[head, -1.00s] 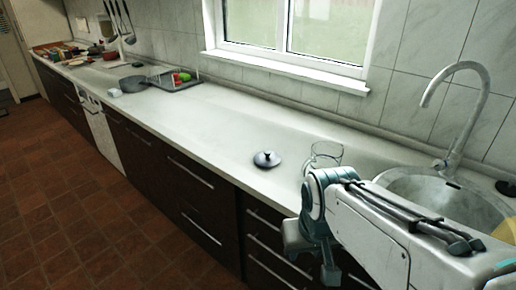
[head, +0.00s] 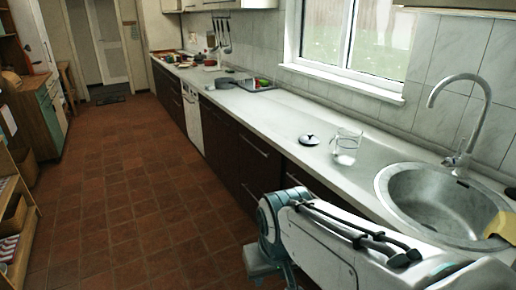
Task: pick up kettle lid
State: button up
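The kettle lid (head: 309,140) lies on the white counter in the head view. It is a small round grey disc with a dark knob on top. It sits near the front edge of the counter, left of a clear glass kettle or jug (head: 346,146). My gripper (head: 268,272) is low at the bottom of the view, in front of the counter and apart from the lid. Its fingers are mostly cut off or hidden behind my arm, so I cannot tell whether it is open.
The sink (head: 432,202) with its tall faucet (head: 470,115) is on the right, with a yellow cloth (head: 500,224) at its edge. A pan (head: 225,84) and a dark tray (head: 258,87) stand farther along the counter (head: 285,112). The tiled floor (head: 140,190) at left is open.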

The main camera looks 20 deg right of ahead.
aim_at(309, 140)
jog(key=u, duration=0.35)
jog(key=i, duration=1.9)
jog(key=z, duration=1.6)
jog(key=i, duration=0.8)
jog(key=z, duration=0.75)
